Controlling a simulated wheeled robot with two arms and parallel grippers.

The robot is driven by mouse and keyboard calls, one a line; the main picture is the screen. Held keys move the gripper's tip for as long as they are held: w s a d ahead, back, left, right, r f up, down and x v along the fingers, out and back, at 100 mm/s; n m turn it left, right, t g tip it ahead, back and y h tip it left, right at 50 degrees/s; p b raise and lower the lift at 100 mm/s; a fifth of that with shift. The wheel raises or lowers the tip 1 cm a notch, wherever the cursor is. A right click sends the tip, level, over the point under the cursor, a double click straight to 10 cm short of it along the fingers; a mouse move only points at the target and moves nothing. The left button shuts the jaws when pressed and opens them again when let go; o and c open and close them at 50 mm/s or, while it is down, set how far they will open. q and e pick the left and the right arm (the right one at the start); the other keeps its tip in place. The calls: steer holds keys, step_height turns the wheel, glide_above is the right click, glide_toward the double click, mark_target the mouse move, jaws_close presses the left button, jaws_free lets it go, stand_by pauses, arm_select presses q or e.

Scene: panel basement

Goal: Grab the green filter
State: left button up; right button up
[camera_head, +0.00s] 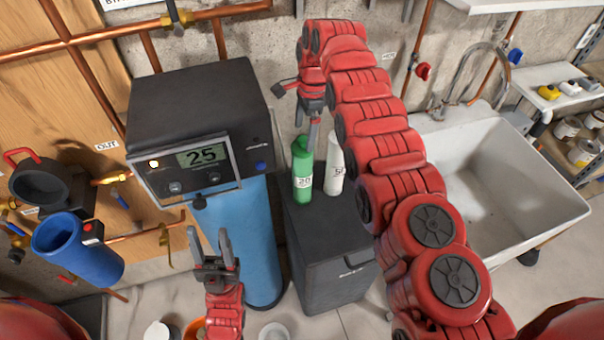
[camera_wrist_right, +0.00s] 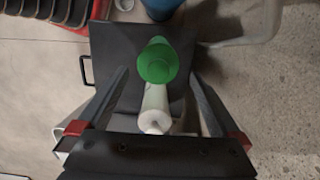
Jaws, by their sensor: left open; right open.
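The green filter (camera_head: 302,168), a bottle-like cartridge with a white label, stands upright on a black cabinet (camera_head: 325,245). A white filter (camera_head: 334,165) stands close to its right. My right gripper (camera_head: 307,125) is open above the green filter, with its fingers pointing down. In the right wrist view, the green filter (camera_wrist_right: 157,62) and white filter (camera_wrist_right: 155,105) appear in line between the spread fingers (camera_wrist_right: 158,78); neither is gripped. Whether the fingers reach down beside the green filter cannot be told. My left gripper (camera_head: 208,242) is open and empty at lower left, apart from the filters.
A blue cylinder tank with a black control head (camera_head: 200,115) reading 25 stands left of the cabinet. A white sink (camera_head: 490,185) is at right. Copper pipes (camera_head: 90,40) run along the wall. A blue filter housing (camera_head: 78,248) is at far left.

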mark_target(304, 138)
steer(key=shift+s+f+p, duration=0.15)
steer(key=shift+p, duration=0.15)
steer(key=f+p, duration=0.1)
steer(key=f, duration=0.2)
steer(key=shift+s+a+f+p, duration=0.15)
steer(key=shift+a+f+p, duration=0.05)
steer(key=shift+f+p, duration=0.15)
steer(key=shift+f, duration=0.2)
steer(key=c, duration=0.6)
jaws_close()
